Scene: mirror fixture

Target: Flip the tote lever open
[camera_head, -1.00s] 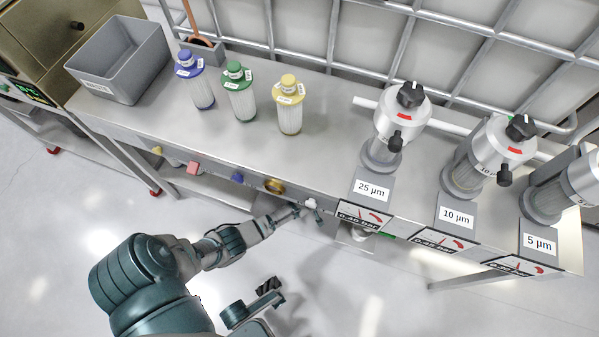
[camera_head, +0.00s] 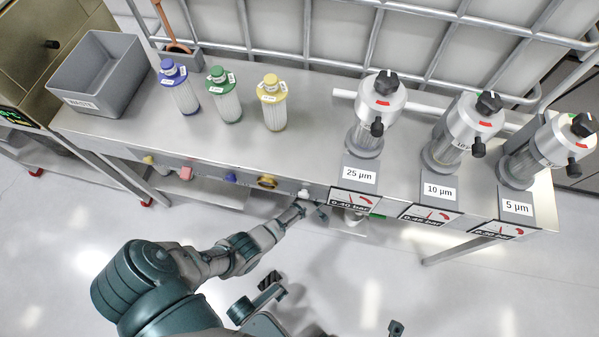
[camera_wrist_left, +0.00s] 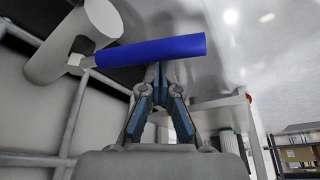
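The tote lever (camera_wrist_left: 150,50) shows in the left wrist view as a long blue handle, nearly level, joined at its left end to a pale valve pipe (camera_wrist_left: 72,42). My left gripper (camera_wrist_left: 158,74) is just below the handle in that view. Its fingertips look drawn together, and nothing shows held between them. I cannot tell whether they touch the handle. In the head view my left gripper (camera_head: 312,211) is at the bench's front edge, below a small white knob (camera_head: 304,192). The lever cannot be made out there. My right gripper is not seen clearly in any view.
The metal bench (camera_head: 300,150) carries several filter housings at right, three capped cartridges and a grey bin (camera_head: 98,75) at left. Coloured knobs and gauge plates line its front edge. The tote's tubular cage (camera_head: 320,30) stands behind. The floor in front is clear.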

